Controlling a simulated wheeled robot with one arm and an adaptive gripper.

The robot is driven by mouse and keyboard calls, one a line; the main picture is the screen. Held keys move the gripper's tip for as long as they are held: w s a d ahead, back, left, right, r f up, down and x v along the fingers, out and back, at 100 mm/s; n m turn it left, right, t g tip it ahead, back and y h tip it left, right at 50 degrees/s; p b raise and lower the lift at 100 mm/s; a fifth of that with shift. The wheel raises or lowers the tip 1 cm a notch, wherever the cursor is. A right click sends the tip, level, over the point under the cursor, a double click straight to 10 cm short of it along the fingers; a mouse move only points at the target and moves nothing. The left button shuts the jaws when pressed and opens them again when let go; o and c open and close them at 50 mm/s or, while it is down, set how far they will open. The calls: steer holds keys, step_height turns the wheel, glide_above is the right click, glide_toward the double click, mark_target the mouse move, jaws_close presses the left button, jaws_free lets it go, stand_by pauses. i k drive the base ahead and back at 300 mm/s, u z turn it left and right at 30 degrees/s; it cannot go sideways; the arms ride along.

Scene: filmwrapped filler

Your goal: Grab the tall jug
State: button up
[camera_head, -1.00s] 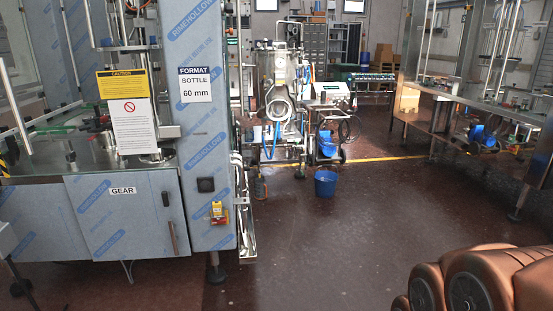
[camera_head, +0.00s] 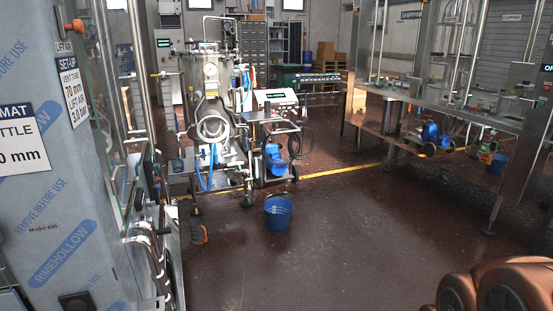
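I cannot make out a tall jug with certainty in this view. My gripper is not in view. Only copper-coloured rounded parts of my own arm show at the lower right corner.
A blue bucket (camera_head: 278,212) stands on the open floor ahead. Behind it is a wheeled steel unit (camera_head: 212,110) with hoses. A film-wrapped machine (camera_head: 55,200) is close on the left. A steel bench (camera_head: 470,108) runs along the right. The dark floor (camera_head: 350,240) between is clear.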

mark_target(198, 229)
steer(key=i, duration=1.9)
steer(key=u, duration=0.75)
steer(key=i, duration=1.75)
steer(key=u, duration=1.2)
steer(key=i, duration=0.75)
steer(key=u, duration=0.2)
